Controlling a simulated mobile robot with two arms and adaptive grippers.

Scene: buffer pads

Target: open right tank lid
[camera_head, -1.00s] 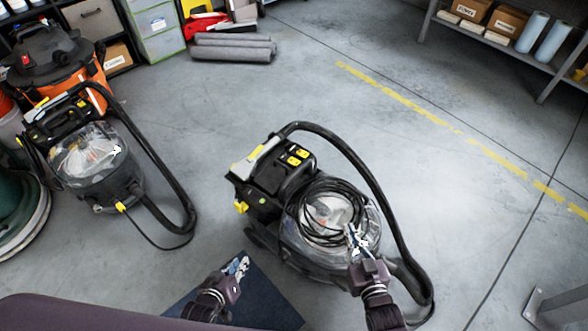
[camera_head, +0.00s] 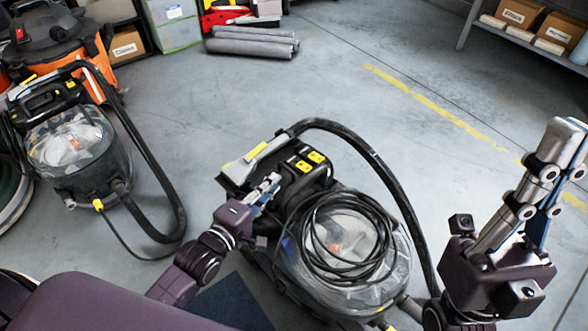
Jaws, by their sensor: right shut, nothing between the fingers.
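The right machine stands in the middle, with a clear domed tank lid (camera_head: 378,262) on its round black tank. The lid looks closed, and a coiled black cable (camera_head: 312,246) lies over it. My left gripper (camera_head: 268,186) is at the machine's black rear housing (camera_head: 305,180), left of the lid. I cannot tell whether it touches the housing or how wide its fingers are. My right gripper (camera_head: 562,140) is raised high at the right, close to the camera and clear of the machine. Its fingers are shut and empty.
A black hose (camera_head: 385,180) arches along the machine's right side. A similar machine (camera_head: 75,150) stands at the left. Grey rolls (camera_head: 250,43) lie at the back, and a shelf with boxes (camera_head: 520,15) is at back right. The floor between is open.

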